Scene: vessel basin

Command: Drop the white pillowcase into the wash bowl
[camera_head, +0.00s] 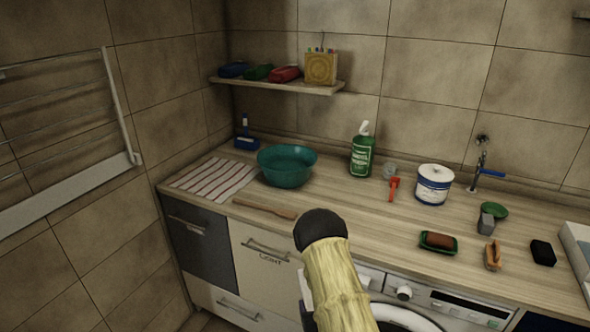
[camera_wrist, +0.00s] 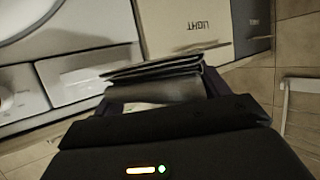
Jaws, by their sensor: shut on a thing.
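The wash bowl (camera_head: 287,170) is a teal round basin on the left part of the counter, and its inside looks empty. My gripper (camera_wrist: 158,80) shows in the wrist view low in front of the cabinets, with its dark grey jaws close together. Whatever they hold is mostly hidden. A small pale patch (camera_wrist: 142,106) shows just below the jaws, and dark purple edges show at both sides; I cannot tell whether either is the white pillowcase. In the head view my arm hides the gripper, which is below the counter's front edge and right of the bowl.
A striped cloth (camera_head: 213,179) lies left of the bowl and a wooden stick (camera_head: 265,209) in front. A green bottle (camera_head: 362,156) and white tub (camera_head: 433,186) stand to the right. The shelf (camera_head: 280,86) hangs behind the bowl. The washing machine (camera_head: 450,303) is below the counter.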

